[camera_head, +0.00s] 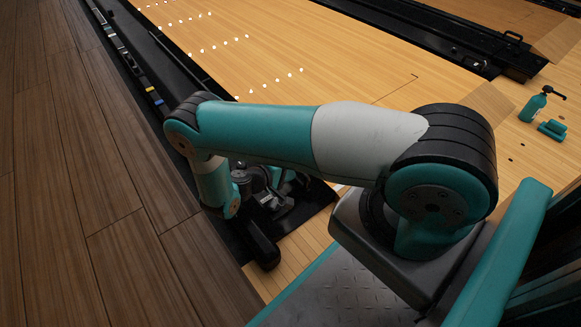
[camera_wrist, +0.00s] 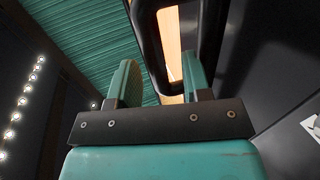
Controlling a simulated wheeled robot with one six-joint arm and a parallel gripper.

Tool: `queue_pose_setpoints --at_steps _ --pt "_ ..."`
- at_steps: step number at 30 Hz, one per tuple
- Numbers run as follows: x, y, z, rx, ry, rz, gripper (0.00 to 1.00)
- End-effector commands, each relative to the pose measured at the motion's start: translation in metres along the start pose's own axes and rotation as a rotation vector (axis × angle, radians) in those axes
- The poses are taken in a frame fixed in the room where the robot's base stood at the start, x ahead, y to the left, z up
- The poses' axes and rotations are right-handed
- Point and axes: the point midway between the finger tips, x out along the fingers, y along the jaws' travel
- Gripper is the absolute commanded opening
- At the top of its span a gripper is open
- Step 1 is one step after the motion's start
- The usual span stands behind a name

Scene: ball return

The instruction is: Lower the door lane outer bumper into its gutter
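The outer bumper is a long black rail (camera_head: 181,62) in the gutter on the lane's left side in the head view. My arm hides part of its near end, and I cannot tell its height there. My gripper (camera_head: 272,192) is low at that near end, partly hidden among black parts. In the wrist view my gripper (camera_wrist: 159,82) has its two teal fingers apart. A black loop handle (camera_wrist: 149,40) stands in front of them, with one bar showing between the fingers. I cannot tell whether they touch it.
The wooden lane (camera_head: 300,50) has rows of white dots. Another black rail (camera_head: 440,30) with a handle (camera_head: 513,36) lies beyond it. Brown plank floor (camera_head: 80,180) is clear at left.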

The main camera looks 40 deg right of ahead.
Motion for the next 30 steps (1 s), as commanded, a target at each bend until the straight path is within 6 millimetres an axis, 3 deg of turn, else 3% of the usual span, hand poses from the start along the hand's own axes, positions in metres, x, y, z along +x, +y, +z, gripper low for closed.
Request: queue_pose_setpoints --at_steps 7,11,24,30 --pt "-0.004 0.001 0.000 -0.002 0.000 0.002 0.44" --pt "-0.018 0.003 0.000 -0.002 0.003 0.002 0.44" --pt "-0.124 0.002 0.000 0.000 0.003 -0.001 0.44" --pt "-0.159 -0.001 0.000 0.000 0.001 0.000 0.44"
